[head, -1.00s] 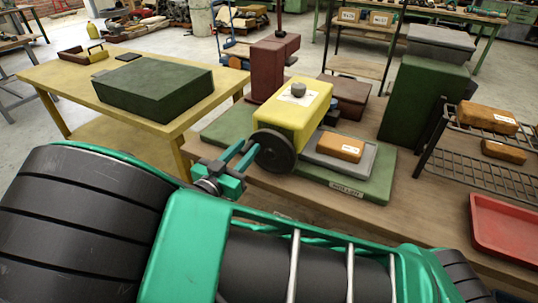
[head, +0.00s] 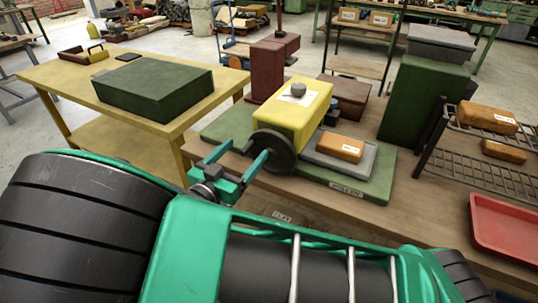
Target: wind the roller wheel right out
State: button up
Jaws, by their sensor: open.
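The roller wheel (head: 282,150) is a dark round disc on the near end of the yellow roller housing (head: 305,108). The housing stands on a green base (head: 372,190) with a label reading "ROLLER". My gripper (head: 246,150) is at the wheel's left side, with its two green fingers spread apart and nothing seen between them. The right finger overlaps the wheel's left part in the picture; I cannot tell whether it touches. Part of the wheel's left side is hidden behind that finger.
An orange block (head: 340,148) lies on a grey plate (head: 372,160) right of the wheel. A red tray (head: 500,255) and a dark wire rack (head: 455,150) stand further right. A dark green box (head: 153,88) sits on the yellow table (head: 70,75) at left.

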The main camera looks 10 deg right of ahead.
jog(key=v, duration=0.7)
jog(key=shift+s+a, duration=0.15)
jog(key=shift+s, duration=0.1)
dwell(0.5)
